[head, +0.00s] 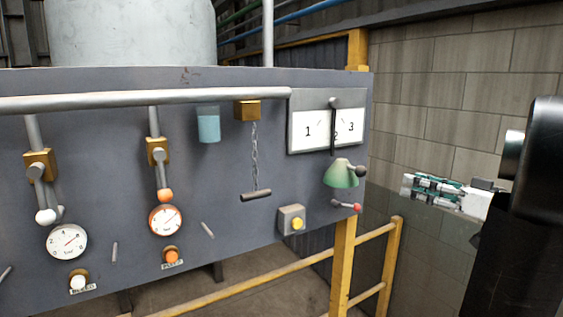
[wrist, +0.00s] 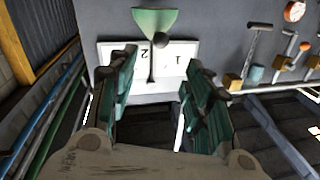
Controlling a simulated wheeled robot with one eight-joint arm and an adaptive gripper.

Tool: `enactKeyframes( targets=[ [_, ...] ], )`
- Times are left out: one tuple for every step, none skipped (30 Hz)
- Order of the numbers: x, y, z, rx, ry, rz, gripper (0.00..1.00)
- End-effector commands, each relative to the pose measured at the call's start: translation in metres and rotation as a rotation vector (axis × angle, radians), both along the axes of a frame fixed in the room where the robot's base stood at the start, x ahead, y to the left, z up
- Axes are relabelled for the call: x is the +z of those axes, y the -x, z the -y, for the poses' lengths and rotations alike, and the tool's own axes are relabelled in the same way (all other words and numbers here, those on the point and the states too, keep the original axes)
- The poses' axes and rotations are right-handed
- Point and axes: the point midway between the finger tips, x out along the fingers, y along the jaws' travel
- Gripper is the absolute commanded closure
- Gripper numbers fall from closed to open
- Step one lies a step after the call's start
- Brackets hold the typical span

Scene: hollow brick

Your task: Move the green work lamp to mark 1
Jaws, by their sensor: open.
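The green work lamp (head: 341,174) is a cone-shaped shade low on the right of the grey panel, with a dark ball at its right side. It also shows at the top of the wrist view (wrist: 155,20), which is upside down. Above it in the head view is a white plate (head: 310,130) marked 1, 2 and 3. A dark upright bar (head: 333,125) crosses the plate at mark 2. My gripper (head: 408,185) is right of the panel, apart from the lamp. In the wrist view its green fingers (wrist: 160,85) are spread wide with nothing between them.
Left of the plate hang a chain with a handle (head: 256,195) and a blue cup (head: 208,124). A yellow railing (head: 342,265) stands below. A block wall (head: 465,90) is behind my gripper.

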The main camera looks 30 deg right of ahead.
Motion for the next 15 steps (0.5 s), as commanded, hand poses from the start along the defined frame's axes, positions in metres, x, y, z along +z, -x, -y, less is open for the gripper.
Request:
enactKeyframes(
  targets=[
    [0.001,-0.004,-0.002,0.002,0.001,0.002,0.54],
    [0.001,-0.007,-0.003,0.002,0.001,0.001,0.54],
    [0.000,-0.013,-0.004,0.004,0.000,0.001,0.54],
    [0.001,-0.017,-0.006,0.005,0.000,0.000,0.54],
    [0.001,-0.022,-0.007,0.004,0.000,0.000,0.54],
    [0.001,-0.029,-0.010,0.005,0.000,0.000,0.54],
    [0.001,-0.035,-0.011,0.005,0.000,-0.001,0.54],
    [0.002,-0.041,-0.013,0.005,-0.001,-0.001,0.54],
    [0.001,-0.048,-0.015,0.006,-0.001,-0.001,0.54],
    [0.001,-0.054,-0.017,0.005,-0.001,-0.001,0.54],
    [0.001,-0.060,-0.019,0.006,-0.001,-0.001,0.54],
    [0.002,-0.068,-0.021,0.005,-0.001,-0.001,0.54],
    [0.002,-0.073,-0.023,0.006,-0.001,-0.001,0.54],
    [0.002,-0.079,-0.024,0.005,-0.001,-0.001,0.54],
    [0.002,-0.086,-0.026,0.006,-0.001,-0.001,0.54]
  ],
)
